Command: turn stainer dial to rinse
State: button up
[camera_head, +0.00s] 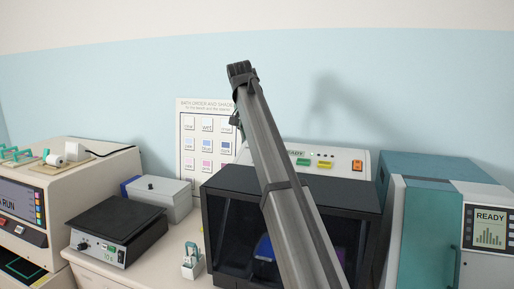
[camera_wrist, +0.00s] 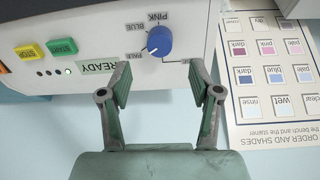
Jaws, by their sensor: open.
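The stainer's blue round dial (camera_wrist: 159,41) sits on a white panel in the wrist view, which is upside down. Labels PINK and BLUE are beside it, with smaller labels hard to read. A pale mark on the knob points to the picture's lower left. My gripper (camera_wrist: 160,80) is open and empty, one finger to each side below the dial; I see no contact. In the head view the stainer's white panel (camera_head: 345,160) shows READY, and my arm crosses in front, so the dial is hidden there.
A green START button (camera_wrist: 61,47) and a yellow STOP button (camera_wrist: 31,52) are on the same panel. An order and shades chart (camera_wrist: 270,128) is on the wall beside it. A dark-windowed chamber (camera_head: 229,186) is below the panel. A teal machine (camera_head: 425,220) stands at right.

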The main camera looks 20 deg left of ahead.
jog(key=p+x, duration=0.1)
jog(key=x, duration=0.6)
jog(key=shift+w+f+p, duration=0.1)
jog(key=shift+f+p, duration=0.15)
jog(key=shift+p, duration=0.15)
jog(key=c, duration=1.1)
